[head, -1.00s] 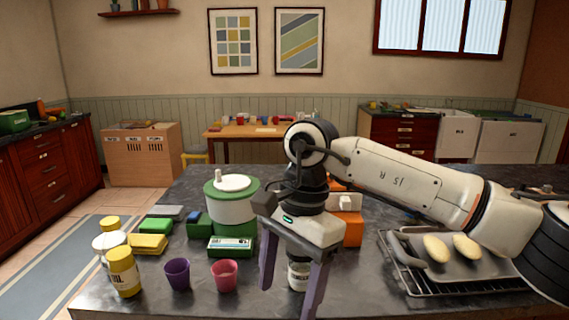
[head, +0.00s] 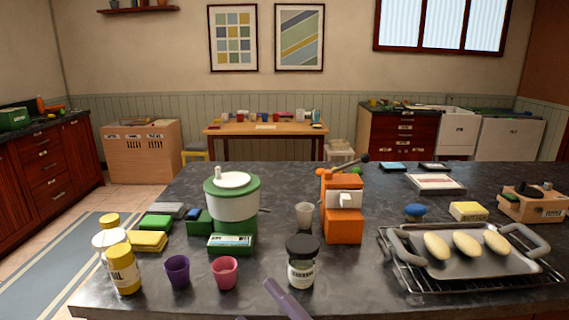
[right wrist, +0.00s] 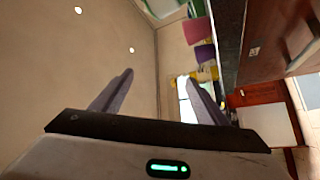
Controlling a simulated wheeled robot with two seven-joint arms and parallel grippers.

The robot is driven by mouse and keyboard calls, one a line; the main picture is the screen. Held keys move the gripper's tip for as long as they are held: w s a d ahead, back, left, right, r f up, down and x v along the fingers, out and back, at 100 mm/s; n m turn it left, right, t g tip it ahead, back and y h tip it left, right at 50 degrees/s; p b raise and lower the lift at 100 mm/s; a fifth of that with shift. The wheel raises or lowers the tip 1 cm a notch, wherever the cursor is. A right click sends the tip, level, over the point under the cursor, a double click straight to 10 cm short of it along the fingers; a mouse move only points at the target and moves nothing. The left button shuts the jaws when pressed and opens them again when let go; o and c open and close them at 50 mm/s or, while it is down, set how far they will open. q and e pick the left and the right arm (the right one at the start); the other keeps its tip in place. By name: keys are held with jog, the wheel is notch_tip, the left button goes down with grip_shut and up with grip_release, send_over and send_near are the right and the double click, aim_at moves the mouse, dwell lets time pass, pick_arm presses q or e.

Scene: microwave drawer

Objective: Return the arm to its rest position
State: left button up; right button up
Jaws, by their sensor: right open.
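My right gripper (right wrist: 158,82) is open and empty in the right wrist view, with its two purple-grey fingers apart. In the head view only a purple finger of the right gripper (head: 287,300) shows at the bottom edge, in front of the jar with a black lid (head: 301,273). The jar stands upright on the dark counter (head: 400,200), apart from the finger. The rest of my right arm is out of the head view. My left gripper is not in view.
A pink cup (head: 225,273) and a purple cup (head: 178,272) stand left of the jar. An orange machine (head: 343,218) and a green-and-white appliance (head: 232,205) stand behind. A tray (head: 470,268) with yellow oblong items sits on a rack at right.

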jog(key=s+d+f+m+h, duration=0.2)
jog(key=d+f+m+h, duration=0.55)
jog(key=f, duration=0.45)
jog(key=s+d+f+m+g+h, duration=0.2)
jog(key=s+d+f+m, duration=0.3)
jog(key=s+f, duration=0.4)
jog(key=s+d+f+m+g+h, duration=0.3)
jog(key=s+d+f+m+g, duration=0.2)
jog(key=s+d+f, duration=0.3)
notch_tip(320, 180, down, 3)
jog(key=shift+s+r+m, duration=0.15)
jog(key=shift+s+m, duration=0.3)
jog(key=shift+s, duration=0.55)
